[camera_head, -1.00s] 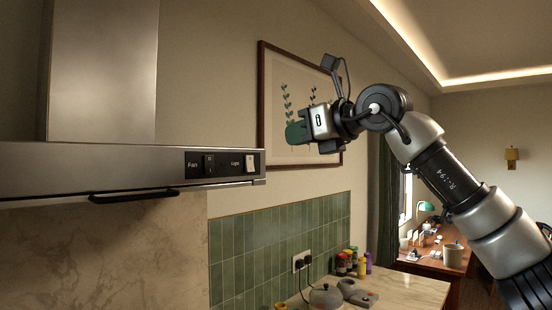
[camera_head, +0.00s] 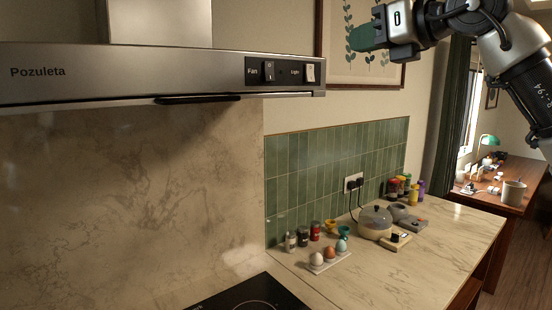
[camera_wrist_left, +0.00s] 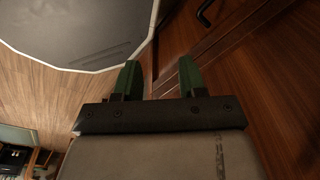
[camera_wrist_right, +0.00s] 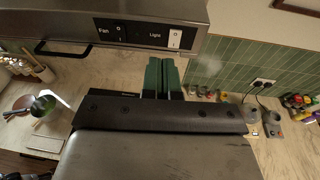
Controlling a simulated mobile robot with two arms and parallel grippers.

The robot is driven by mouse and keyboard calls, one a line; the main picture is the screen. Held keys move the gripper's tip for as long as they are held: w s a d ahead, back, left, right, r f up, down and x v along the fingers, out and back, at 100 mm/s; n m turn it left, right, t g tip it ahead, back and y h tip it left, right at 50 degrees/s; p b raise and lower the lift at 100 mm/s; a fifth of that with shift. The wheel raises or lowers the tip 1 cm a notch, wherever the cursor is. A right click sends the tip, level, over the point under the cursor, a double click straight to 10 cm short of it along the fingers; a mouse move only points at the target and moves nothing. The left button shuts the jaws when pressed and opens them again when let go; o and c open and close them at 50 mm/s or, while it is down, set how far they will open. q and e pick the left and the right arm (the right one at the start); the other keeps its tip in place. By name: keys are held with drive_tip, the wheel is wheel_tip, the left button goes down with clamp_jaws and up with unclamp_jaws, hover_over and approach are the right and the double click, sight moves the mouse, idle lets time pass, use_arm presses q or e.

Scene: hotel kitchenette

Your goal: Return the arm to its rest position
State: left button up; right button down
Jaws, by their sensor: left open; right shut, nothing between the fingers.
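My right gripper (camera_head: 368,37) is at the upper right of the head view, raised in front of the framed plant picture (camera_head: 340,75). Its green fingers point left, toward the range hood. In the right wrist view its fingers (camera_wrist_right: 161,78) are shut together with nothing between them, and the hood panel shows beyond them. My left gripper (camera_wrist_left: 157,80) shows only in the left wrist view. Its two green fingers are apart and empty, above a wooden floor. The left arm is out of the head view.
The steel range hood (camera_head: 150,75) spans the upper left, with Fan and Light switches. Below are a black cooktop (camera_head: 250,295) and a marble counter (camera_head: 430,255) with eggs, jars and a kettle-like pot (camera_head: 375,222). A wooden cabinet (camera_wrist_left: 225,35) is near the left gripper.

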drive_tip(key=w+a+f+m+g+y, duration=0.15)
drive_tip(key=a+f+g+y, duration=0.25)
drive_tip(key=a+f+y, duration=0.9)
drive_tip(key=s+d+f+m+t+h, duration=0.2)
drive_tip(key=d+f+m+t+h, duration=0.2)
drive_tip(key=f+m+h, duration=0.55)
drive_tip(key=s+d+f+m+t+h, duration=0.1)
drive_tip(key=d+f+m+t+h, duration=0.4)
drive_tip(key=f+m, duration=0.8)
drive_tip(key=s+d+f+m+t+h, duration=0.2)
drive_tip(key=d+f+m+h, duration=0.1)
drive_tip(key=f+m+h, duration=0.65)
drive_tip(key=s+d+f+m+g, duration=0.25)
drive_tip(key=s+f+g, duration=0.2)
drive_tip(key=f, duration=0.35)
drive_tip(key=s+d+f+m+g, duration=0.1)
drive_tip(key=s+f+m+g, duration=0.2)
drive_tip(key=s+f, duration=0.4)
drive_tip(key=s+f+m+g+y, duration=0.1)
drive_tip(key=s+f+g, duration=0.35)
drive_tip(key=s, duration=0.45)
drive_tip(key=s+f+m+g, duration=0.1)
drive_tip(key=s+f+g, duration=0.35)
drive_tip(key=s, duration=0.45)
wheel_tip(320, 180, down, 26)
drive_tip(key=s+d+f+g, duration=0.2)
drive_tip(key=s+d+f, duration=0.1)
drive_tip(key=s+f, duration=1.3)
drive_tip(key=shift+s+f, duration=0.35)
drive_tip(key=shift+s, duration=0.3)
